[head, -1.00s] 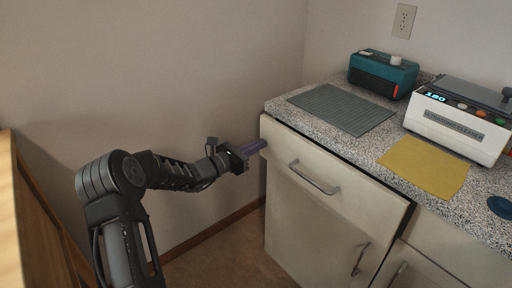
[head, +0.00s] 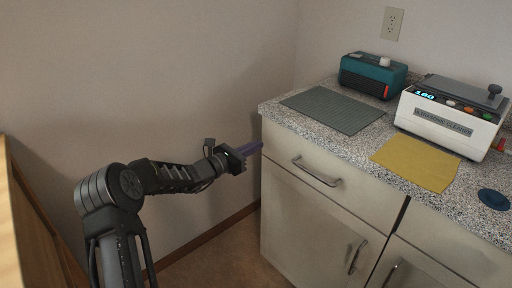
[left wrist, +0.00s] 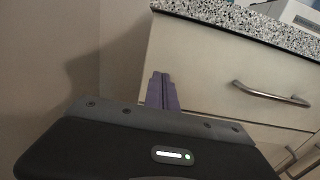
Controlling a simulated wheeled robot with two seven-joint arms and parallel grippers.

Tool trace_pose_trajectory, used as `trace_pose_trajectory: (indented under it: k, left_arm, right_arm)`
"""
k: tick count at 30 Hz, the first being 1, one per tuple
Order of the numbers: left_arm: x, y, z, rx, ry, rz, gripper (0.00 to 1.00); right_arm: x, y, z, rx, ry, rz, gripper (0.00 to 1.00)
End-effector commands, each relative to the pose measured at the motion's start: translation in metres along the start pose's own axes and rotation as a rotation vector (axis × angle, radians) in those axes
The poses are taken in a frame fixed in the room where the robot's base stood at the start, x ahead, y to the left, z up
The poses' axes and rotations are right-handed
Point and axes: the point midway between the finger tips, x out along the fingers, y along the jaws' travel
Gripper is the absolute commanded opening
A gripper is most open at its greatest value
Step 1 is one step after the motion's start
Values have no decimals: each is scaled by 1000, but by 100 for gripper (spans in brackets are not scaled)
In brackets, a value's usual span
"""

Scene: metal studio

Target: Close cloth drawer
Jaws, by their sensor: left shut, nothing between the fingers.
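The drawer (head: 345,192) is the top front of the cream cabinet, with a metal bar handle (head: 316,173). In the head view its front sits flush under the counter edge, with no gap showing. The drawer also shows in the left wrist view (left wrist: 205,75), with its handle (left wrist: 270,95) to the right. My left gripper (head: 256,147) is shut and empty. Its purple fingertips (left wrist: 161,90) are at the left end of the drawer front; whether they touch it I cannot tell. No cloth shows inside the drawer. My right gripper is not in view.
On the speckled counter (head: 290,118) are a grey mat (head: 333,109), a yellow cloth (head: 416,162), a teal device (head: 373,75), a white ultrasonic cleaner (head: 450,117) and a blue disc (head: 494,199). Cabinet doors (head: 310,225) are below. A wooden edge (head: 10,215) stands at left.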

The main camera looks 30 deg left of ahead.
Motion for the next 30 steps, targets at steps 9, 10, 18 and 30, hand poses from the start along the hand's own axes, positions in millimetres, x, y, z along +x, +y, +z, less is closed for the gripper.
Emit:
trace_pose_trajectory:
  k: [9, 10, 18, 30]
  left_arm:
    - [-69, 2, -2, 0, 5, 0, 0]
    - [-74, 2, -2, 0, 5, 0, 0]
    - [-102, 1, -2, 1, 3, -2, 0]
    - [-103, 1, -2, 0, 4, -3, 0]
  right_arm:
    - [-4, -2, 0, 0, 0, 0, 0]
    - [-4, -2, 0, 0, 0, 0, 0]
    - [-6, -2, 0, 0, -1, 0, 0]
    - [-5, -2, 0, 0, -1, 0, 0]
